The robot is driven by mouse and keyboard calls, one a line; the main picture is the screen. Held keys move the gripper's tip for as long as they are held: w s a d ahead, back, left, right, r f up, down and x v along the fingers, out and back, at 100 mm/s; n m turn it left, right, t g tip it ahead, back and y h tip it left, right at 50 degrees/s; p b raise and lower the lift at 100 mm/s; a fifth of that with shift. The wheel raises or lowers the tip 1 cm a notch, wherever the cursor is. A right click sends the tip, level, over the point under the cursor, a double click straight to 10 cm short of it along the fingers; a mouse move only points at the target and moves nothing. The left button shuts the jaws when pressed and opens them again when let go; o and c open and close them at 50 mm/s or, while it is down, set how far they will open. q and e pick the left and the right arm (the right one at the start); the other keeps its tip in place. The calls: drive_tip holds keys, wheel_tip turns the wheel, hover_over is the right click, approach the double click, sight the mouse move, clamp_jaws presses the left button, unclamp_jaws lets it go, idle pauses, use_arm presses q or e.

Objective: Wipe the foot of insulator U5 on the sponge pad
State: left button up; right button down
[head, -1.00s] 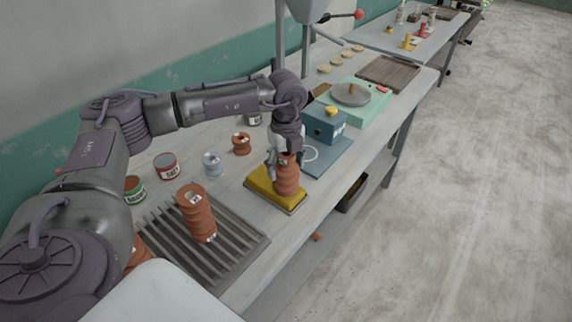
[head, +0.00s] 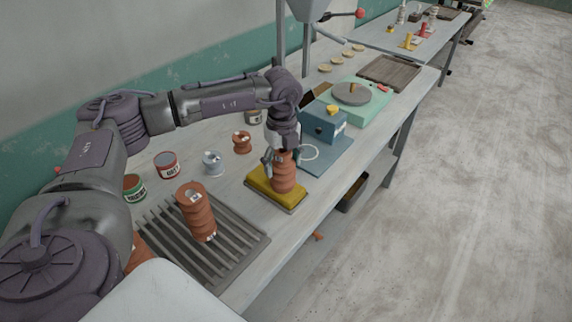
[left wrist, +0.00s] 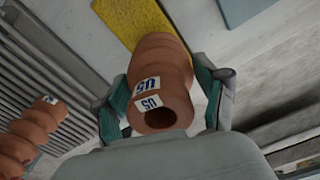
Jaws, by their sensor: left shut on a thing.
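The insulator U5 (head: 284,178) is a ribbed brown-red piece held upright over the yellow sponge pad (head: 262,193), its foot at or on the pad. I cannot tell for sure whether they touch. In the left wrist view, insulator U5 (left wrist: 160,85) shows two white U5 labels and a hollow top, with the yellow sponge pad (left wrist: 145,22) beyond it. My left gripper (head: 277,158) is shut on the insulator near its top; in the left wrist view its green-padded fingers (left wrist: 163,98) flank it. My right gripper is not in view.
Another ribbed insulator (head: 196,212) stands on the slatted grey rack (head: 240,246). Tins (head: 166,165), a grey spool (head: 213,162) and a brown spool (head: 242,142) stand behind the pad. A blue box (head: 325,123) on a blue plate stands to the right.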

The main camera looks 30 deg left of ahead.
use_arm(q)
drive_tip(key=shift+w+a, duration=0.1)
drive_tip(key=shift+a, duration=1.5)
drive_tip(key=shift+w+a+b, duration=0.1)
drive_tip(key=shift+a+b, duration=0.2)
drive_tip(key=shift+a, duration=1.45)
drive_tip(key=shift+d, duration=0.1)
drive_tip(key=shift+d, duration=1.2)
drive_tip(key=shift+s+d+p, duration=0.2)
drive_tip(key=shift+d+p, duration=0.1)
drive_tip(key=shift+d, duration=1.1)
drive_tip(key=shift+s+d+p, duration=0.15)
drive_tip(key=shift+d+p, duration=0.15)
drive_tip(key=shift+d, duration=1.1)
drive_tip(key=shift+w+a, duration=0.1)
drive_tip(key=shift+a, duration=1.15)
drive_tip(key=shift+w+a+b, duration=0.15)
drive_tip(key=shift+a+b, duration=0.3)
drive_tip(key=shift+a, duration=1.55)
drive_tip(key=shift+w+a, duration=0.1)
drive_tip(key=shift+a, duration=0.75)
